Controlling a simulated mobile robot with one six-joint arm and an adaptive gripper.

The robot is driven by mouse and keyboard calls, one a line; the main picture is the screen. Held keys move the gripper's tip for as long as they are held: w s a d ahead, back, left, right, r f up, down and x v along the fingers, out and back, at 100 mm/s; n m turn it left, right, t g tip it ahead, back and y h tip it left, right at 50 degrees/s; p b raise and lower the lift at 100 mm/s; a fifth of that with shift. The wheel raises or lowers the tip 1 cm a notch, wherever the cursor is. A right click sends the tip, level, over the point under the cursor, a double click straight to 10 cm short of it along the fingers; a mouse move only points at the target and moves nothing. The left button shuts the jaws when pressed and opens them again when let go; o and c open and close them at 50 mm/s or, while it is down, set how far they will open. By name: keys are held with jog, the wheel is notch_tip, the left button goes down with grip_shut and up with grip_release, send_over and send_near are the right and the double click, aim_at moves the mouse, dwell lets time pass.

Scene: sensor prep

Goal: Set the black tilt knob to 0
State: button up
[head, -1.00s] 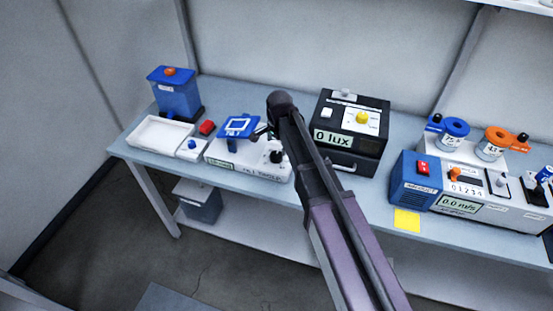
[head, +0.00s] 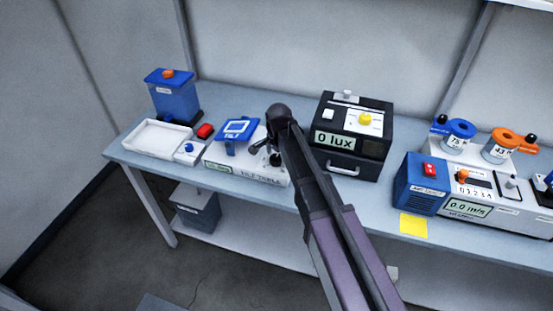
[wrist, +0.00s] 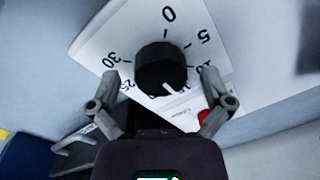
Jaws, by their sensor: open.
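The black tilt knob (wrist: 160,68) sits on a white dial face (wrist: 235,55) marked with numbers from 0 to 30. Its white pointer aims to the lower right in the wrist view, well away from the 0 at the top; the number by its tip is hard to read. My gripper (wrist: 160,88) is open, with one finger on each side of the knob and no clear contact. In the head view, the knob (head: 275,159) is on the white tilt device (head: 242,172), and my gripper (head: 263,146) is just above it, partly hidden by my arm.
A blue tilting plate (head: 237,130) stands left of the knob. A black lux box (head: 350,165) stands close on the right. A red button (head: 205,131), a white tray (head: 130,138) and a blue box (head: 176,98) are farther left.

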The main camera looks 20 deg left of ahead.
jog(key=c, duration=1.1)
jog(key=shift+c, duration=0.2)
